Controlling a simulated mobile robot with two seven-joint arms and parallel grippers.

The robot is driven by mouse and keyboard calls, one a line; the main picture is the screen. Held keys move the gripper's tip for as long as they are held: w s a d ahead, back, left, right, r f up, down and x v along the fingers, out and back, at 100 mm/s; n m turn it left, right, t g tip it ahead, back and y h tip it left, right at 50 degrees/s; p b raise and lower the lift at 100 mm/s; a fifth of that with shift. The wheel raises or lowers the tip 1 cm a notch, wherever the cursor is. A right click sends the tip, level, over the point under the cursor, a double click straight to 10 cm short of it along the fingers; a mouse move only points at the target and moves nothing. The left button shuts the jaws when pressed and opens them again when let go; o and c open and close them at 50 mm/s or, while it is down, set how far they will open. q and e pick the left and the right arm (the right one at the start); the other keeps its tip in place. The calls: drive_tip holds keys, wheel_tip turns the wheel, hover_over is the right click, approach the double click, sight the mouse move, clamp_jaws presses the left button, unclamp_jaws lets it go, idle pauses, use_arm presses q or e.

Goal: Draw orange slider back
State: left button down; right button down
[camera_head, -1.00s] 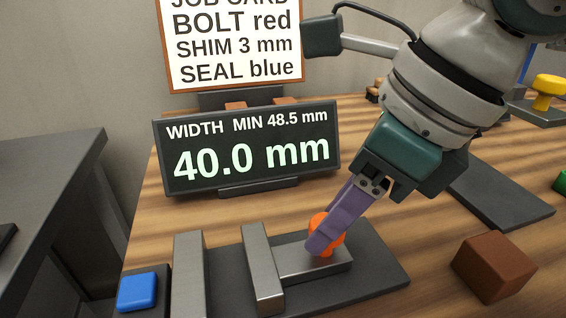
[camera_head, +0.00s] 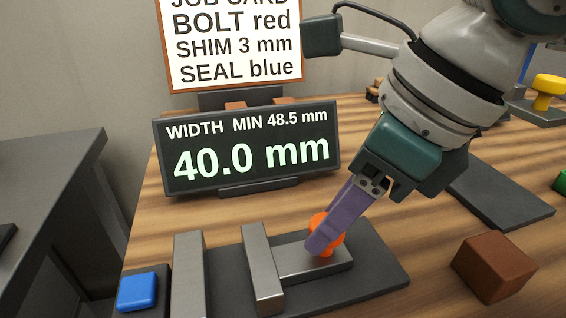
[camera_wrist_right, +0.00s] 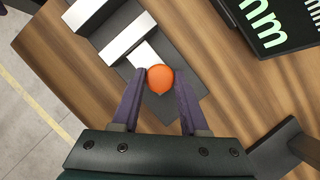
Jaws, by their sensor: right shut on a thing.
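The orange slider knob (camera_head: 320,222) stands on a grey metal slider block (camera_head: 318,264) on a dark base plate (camera_head: 384,262). My right gripper (camera_head: 326,240) is shut on the orange knob, with its purple fingers reaching down from the upper right. In the right wrist view the orange knob (camera_wrist_right: 160,78) sits between the tips of the two purple fingers (camera_wrist_right: 160,84). The display (camera_head: 250,150) behind reads "WIDTH MIN 48.5 mm" and "40.0 mm". My left gripper is not in view.
Two upright metal bars, one at the left (camera_head: 189,275) and one by the slider (camera_head: 262,268), stand on the plate. A blue button (camera_head: 137,291) is at the left. A brown block (camera_head: 494,266) stands to the right. A job card (camera_head: 235,42) stands behind the display.

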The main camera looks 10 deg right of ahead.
drive_tip(key=shift+d+f+b, duration=0.1)
drive_tip(key=shift+d+b, duration=0.55)
drive_tip(key=shift+d, duration=0.8)
drive_tip(key=shift+c, duration=2.1)
unclamp_jaws()
